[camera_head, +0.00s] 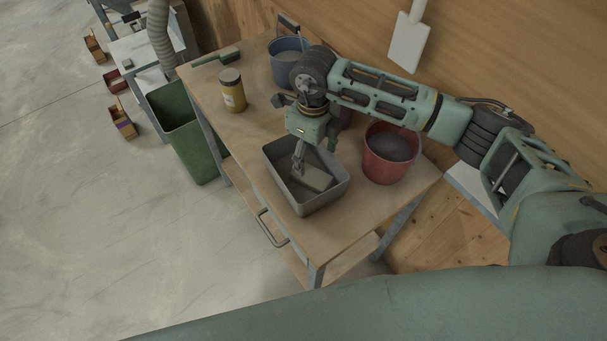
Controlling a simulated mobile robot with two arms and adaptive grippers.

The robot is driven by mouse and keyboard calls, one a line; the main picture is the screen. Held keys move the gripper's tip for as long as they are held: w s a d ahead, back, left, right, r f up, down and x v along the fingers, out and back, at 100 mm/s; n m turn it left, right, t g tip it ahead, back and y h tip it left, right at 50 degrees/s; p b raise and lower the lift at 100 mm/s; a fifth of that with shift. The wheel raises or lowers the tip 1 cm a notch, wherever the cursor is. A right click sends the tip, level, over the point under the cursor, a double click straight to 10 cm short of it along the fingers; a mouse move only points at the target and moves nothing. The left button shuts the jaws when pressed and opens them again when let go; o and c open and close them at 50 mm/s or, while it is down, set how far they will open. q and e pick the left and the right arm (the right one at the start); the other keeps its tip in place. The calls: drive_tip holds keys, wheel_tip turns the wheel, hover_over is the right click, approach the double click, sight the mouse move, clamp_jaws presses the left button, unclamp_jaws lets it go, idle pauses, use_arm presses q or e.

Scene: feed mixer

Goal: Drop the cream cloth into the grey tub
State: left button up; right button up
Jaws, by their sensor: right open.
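The grey tub (322,199) stands on the wooden table. A folded, pale grey-beige piece that looks like the cream cloth (318,179) lies inside the tub, towards its right side. My right gripper (314,159) points down over the tub with its fingers spread. One finger reaches down beside the cloth, and I cannot tell whether it touches it. My left gripper is not in view.
A red bucket (388,168) stands right of the tub, and a blue bucket (285,70) is behind. A yellow jar (232,91) and a green-handled brush (216,57) are at the left. A green bin (185,133) stands beside the table (254,178).

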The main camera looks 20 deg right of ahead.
wheel_tip(320, 180, up, 12)
idle(0.6)
drive_tip(key=shift+s+f, duration=0.1)
idle(0.4)
